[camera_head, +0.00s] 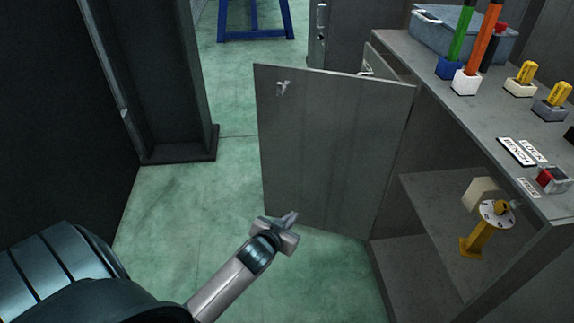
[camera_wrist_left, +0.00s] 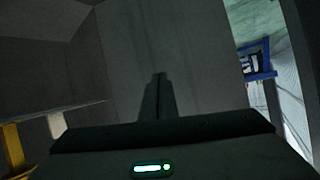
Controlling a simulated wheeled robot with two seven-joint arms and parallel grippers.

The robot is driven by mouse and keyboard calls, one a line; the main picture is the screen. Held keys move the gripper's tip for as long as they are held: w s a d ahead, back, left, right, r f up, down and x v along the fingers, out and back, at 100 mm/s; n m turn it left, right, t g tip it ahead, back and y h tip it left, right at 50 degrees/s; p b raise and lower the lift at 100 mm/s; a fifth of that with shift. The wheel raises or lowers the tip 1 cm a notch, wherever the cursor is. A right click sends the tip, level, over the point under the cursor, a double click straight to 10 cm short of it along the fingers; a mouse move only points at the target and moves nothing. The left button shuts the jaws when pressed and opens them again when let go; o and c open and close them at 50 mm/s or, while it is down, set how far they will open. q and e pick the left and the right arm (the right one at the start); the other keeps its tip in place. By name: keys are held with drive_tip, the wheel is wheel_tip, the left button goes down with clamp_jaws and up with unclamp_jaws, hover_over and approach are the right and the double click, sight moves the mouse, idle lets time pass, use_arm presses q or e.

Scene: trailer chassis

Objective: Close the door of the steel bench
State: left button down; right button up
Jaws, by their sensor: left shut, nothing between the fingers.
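The steel bench (camera_head: 425,72) stands at the right with its cupboard open. Its grey door (camera_head: 335,145) is swung wide out to the left, with a small latch near its top outer corner. My left gripper (camera_head: 290,218) is shut and empty, in front of the door's lower part; I cannot tell whether it touches. In the left wrist view the shut fingers (camera_wrist_left: 159,78) point at a grey panel that looks like the door (camera_wrist_left: 190,50). My right gripper is in neither view.
Inside the cupboard, a yellow stand with a round flange (camera_head: 492,215) sits on a shelf (camera_head: 430,195). The bench top holds a grey-blue bin (camera_head: 465,35), coloured sticks and small blocks. A dark column (camera_head: 180,155) stands at left. Green floor (camera_head: 190,220) between is clear.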

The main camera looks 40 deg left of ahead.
use_arm(q)
drive_tip(key=s+d+f+m+g+h+p, duration=0.1)
drive_tip(key=s+d+f+p, duration=0.3)
drive_tip(key=s, duration=0.5)
drive_tip(key=s+d+f+m+g+h+p, duration=0.1)
drive_tip(key=s+d+f+g+p, duration=0.2)
drive_tip(key=s+f, duration=0.6)
drive_tip(key=s+d+f+m+g+h+p, duration=0.1)
drive_tip(key=s+d+f+g+p, duration=0.2)
drive_tip(key=s+d+f+p, duration=0.3)
drive_tip(key=s+d+f, duration=0.1)
drive_tip(key=s+d, duration=0.2)
drive_tip(key=s, duration=0.2)
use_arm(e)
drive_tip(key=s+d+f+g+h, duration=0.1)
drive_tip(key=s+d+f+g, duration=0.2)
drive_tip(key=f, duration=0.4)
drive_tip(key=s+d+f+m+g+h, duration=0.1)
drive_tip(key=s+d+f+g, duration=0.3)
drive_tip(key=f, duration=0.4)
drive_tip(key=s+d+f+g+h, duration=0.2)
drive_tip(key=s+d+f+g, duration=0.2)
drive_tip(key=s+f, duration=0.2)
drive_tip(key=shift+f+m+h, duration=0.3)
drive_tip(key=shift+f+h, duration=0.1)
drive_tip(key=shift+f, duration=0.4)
